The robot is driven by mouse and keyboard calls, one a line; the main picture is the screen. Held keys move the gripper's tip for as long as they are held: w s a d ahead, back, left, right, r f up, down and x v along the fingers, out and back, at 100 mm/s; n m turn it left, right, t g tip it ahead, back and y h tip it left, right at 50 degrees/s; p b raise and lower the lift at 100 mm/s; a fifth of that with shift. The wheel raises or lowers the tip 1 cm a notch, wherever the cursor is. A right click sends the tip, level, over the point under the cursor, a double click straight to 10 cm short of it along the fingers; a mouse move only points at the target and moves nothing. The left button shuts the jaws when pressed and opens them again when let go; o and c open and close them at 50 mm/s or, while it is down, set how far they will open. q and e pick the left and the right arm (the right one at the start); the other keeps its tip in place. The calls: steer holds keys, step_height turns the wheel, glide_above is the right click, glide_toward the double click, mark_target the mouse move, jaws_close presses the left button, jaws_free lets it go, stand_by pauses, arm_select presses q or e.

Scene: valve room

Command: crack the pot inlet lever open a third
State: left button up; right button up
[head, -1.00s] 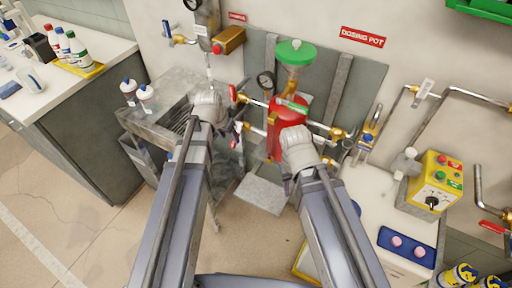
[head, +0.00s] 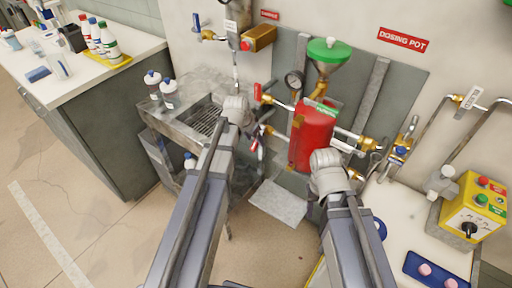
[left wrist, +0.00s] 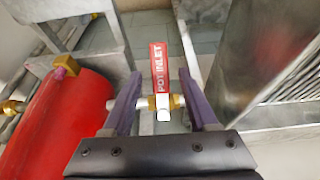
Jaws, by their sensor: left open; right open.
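The pot inlet lever (left wrist: 158,66) is a red handle with white lettering, seen upright in the left wrist view on a brass valve (left wrist: 178,101) in a pipe. My left gripper (left wrist: 159,80) is open, its purple fingers standing on either side of the lever with gaps showing. In the head view my left gripper (head: 250,132) is left of the red dosing pot (head: 312,136), and its fingers partly hide the lever. My right gripper (head: 318,185) is open in front of the pot's lower part; its fingertips are mostly hidden by its own wrist.
Another red lever (head: 257,92) sits on the pipe above, near a pressure gauge (head: 293,80). A steel sink (head: 185,122) with bottles stands left. A yellow control box (head: 474,208) stands on the right counter. The left wrist view shows the sink's metal side close right.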

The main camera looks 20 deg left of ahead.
arm_select(q)
steer(key=shift+b+x, duration=0.9)
steer(key=shift+x, duration=0.55)
arm_select(e)
step_height(320, 180, down, 3)
steer(key=shift+r, duration=0.15)
arm_select(q)
jaws_close()
